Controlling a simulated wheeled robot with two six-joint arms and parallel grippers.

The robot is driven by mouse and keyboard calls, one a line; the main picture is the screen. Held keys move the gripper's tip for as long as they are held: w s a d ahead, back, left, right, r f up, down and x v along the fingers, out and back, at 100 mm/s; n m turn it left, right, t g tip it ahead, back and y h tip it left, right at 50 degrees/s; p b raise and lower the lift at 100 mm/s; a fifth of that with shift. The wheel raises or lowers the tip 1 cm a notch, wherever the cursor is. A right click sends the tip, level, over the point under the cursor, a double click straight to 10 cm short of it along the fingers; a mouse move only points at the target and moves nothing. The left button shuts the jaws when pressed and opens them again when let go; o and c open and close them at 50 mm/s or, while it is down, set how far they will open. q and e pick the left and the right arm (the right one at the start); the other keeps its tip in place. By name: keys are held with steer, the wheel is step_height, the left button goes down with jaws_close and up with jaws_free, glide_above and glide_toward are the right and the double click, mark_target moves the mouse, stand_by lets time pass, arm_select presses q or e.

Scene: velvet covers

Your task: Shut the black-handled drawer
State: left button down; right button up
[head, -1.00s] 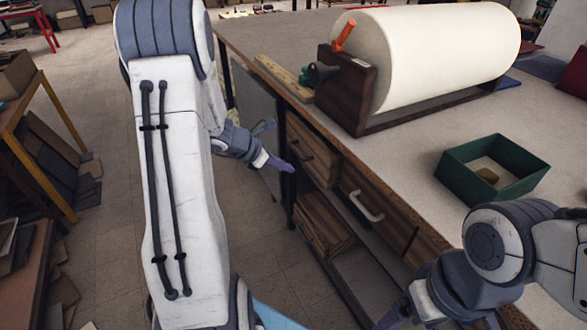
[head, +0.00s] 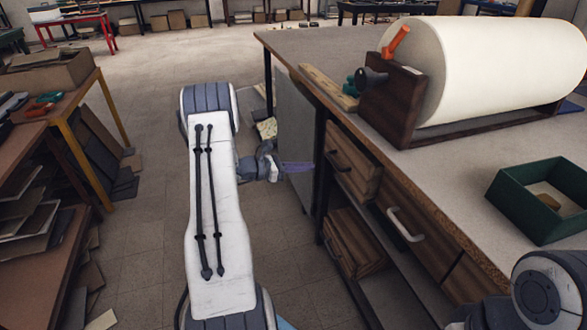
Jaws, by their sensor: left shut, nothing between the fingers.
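A wooden drawer (head: 358,182) with a dark curved handle (head: 340,163) is at the upper left of the bench front. Below it, another wooden drawer (head: 358,240) sticks out of the bench and also has a dark handle. A wider drawer (head: 432,238) to the right has a pale handle. My left gripper (head: 300,167) is shut and empty.
The workbench (head: 300,42) carries a large white roll (head: 490,65) on a wooden stand and a green tray (head: 510,190). A grey panel (head: 294,130) hangs at the bench's left end. A shelf table (head: 40,135) stands left. Open floor lies between.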

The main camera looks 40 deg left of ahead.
arm_select(q)
glide_toward(346, 162)
steer(key=w+d+f, duration=0.1)
steer(key=w+f, duration=0.1)
steer(key=shift+w+d, duration=0.2)
steer(key=x, duration=0.2)
steer(key=r+b+x, duration=0.1)
steer(key=x, duration=0.1)
steer(key=shift+w+d+f, duration=0.1)
steer(key=shift+w+d, duration=0.15)
steer(key=shift+d, duration=0.05)
steer(key=shift+w, duration=0.15)
steer(key=shift+d, duration=0.1)
steer(key=shift+r, duration=0.25)
